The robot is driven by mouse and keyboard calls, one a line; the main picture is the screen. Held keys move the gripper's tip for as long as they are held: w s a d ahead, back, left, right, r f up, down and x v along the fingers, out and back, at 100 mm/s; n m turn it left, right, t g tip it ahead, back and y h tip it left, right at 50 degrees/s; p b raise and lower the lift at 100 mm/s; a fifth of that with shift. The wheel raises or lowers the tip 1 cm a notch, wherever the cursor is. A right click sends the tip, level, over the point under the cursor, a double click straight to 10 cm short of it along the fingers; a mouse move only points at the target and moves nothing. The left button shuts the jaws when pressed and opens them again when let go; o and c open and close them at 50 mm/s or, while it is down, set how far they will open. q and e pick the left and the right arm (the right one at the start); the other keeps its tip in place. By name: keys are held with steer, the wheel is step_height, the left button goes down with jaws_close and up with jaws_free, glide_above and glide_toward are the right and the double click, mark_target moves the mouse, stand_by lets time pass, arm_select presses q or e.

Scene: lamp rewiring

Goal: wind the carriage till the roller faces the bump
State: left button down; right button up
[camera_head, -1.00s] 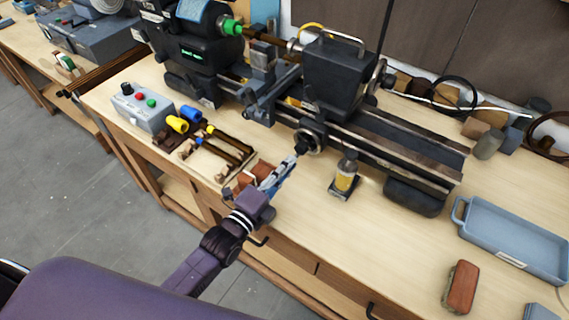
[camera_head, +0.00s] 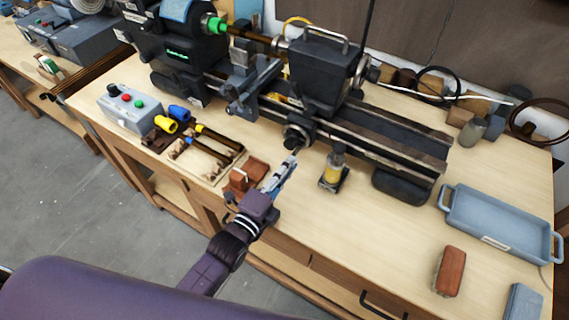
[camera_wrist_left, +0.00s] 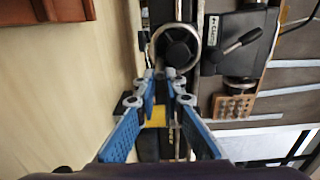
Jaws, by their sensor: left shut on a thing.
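The handwheel also shows in the left wrist view (camera_wrist_left: 178,45), ahead of the fingers. My left gripper (camera_head: 294,158) reaches up to the lower edge of the handwheel. Its blue fingers (camera_wrist_left: 169,74) are shut on the wheel's small handle, which they mostly hide. A shaft (camera_head: 250,34) runs from the green chuck end (camera_head: 216,23) behind the carriage. I cannot make out the roller or the bump. My right gripper is not in view.
An oil bottle (camera_head: 335,168) stands close right of my left gripper. A grey control box (camera_head: 128,108) and a tool board (camera_head: 205,155) lie to the left. A blue-grey tray (camera_head: 500,222) and a red-brown brush (camera_head: 450,271) are at the right. The front bench between is clear.

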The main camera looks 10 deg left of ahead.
arm_select(q)
steer(key=shift+d+r+p, duration=0.3)
steer(key=shift+r+p, duration=0.3)
steer(key=shift+p, duration=0.05)
steer(key=r+p, duration=0.1)
steer(key=a+r+p, duration=0.1)
steer(key=shift+w+r+p, duration=0.2)
steer(key=shift+r+p, duration=0.1)
steer(key=shift+r, duration=0.1)
steer(key=shift+s+a+r+p, duration=0.1)
steer(key=shift+r+p, duration=0.05)
steer(key=shift+p, duration=0.2)
steer(key=c, duration=2.1)
jaws_free()
steer(key=shift+s+r, duration=0.1)
steer(key=shift+s, duration=0.05)
